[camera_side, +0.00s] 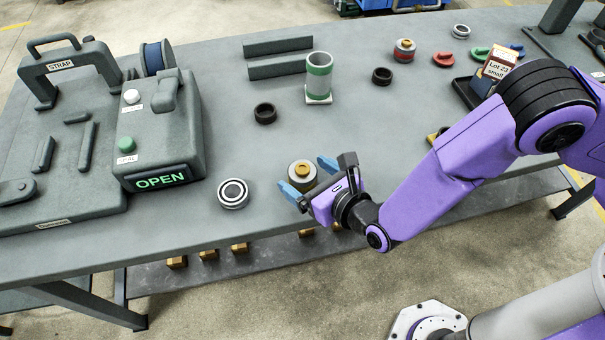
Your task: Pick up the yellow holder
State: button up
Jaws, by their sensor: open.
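The yellow holder (302,171) is a short grey cylinder with a yellowish top, upright on the grey table near its front edge. My gripper (307,178) has blue fingertips and is open. One fingertip shows at the holder's lower left and the other at its upper right. The fingers seem to be around or just above the holder; I cannot tell their height or whether they touch it. The holder's near side is partly hidden by my gripper.
A silver-and-black ring part (233,193) lies left of my gripper. A black ring (265,113) and a green-banded cylinder (319,77) stand behind. The machine with an OPEN display (160,140) stands left.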

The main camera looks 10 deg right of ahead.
aim_at(302, 171)
jog(key=x, duration=0.4)
jog(key=shift+w+r, duration=0.1)
jog(key=c, duration=1.6)
jog(key=shift+r, duration=0.15)
jog(key=shift+c, duration=0.2)
jog(key=shift+r, duration=0.1)
